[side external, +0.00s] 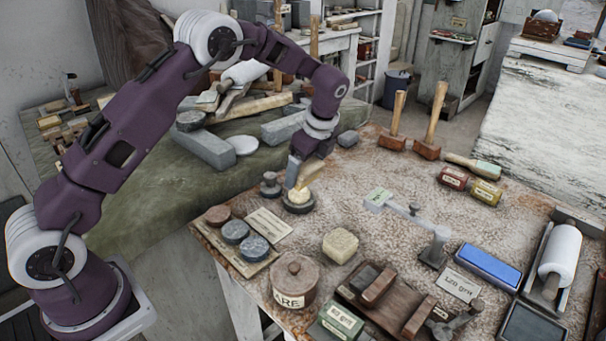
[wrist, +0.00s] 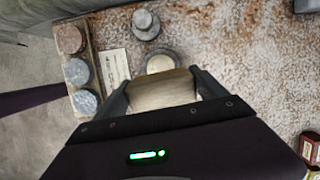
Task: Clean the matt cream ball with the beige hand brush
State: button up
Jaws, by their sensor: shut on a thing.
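The matt cream ball (side external: 298,197) sits low in a dark round holder near the table's back left edge. It also shows in the wrist view (wrist: 160,63), partly covered by the brush. My gripper (side external: 297,172) is shut on the beige hand brush (side external: 309,174) and points down over the ball. In the wrist view the brush (wrist: 162,92) lies across between the two fingers, hiding the ball's near side. The brush's lower end is at the top of the ball; I cannot tell whether it touches.
A small grey knobbed piece (side external: 270,186) stands close left of the ball. A board with several round discs (side external: 236,232), a lidded brown pot (side external: 295,281) and a pale yellow block (side external: 340,245) are nearer the front. A grey jointed arm (side external: 410,214) stands right. Speckled table is clear between.

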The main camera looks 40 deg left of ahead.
jog(key=shift+v, duration=2.35)
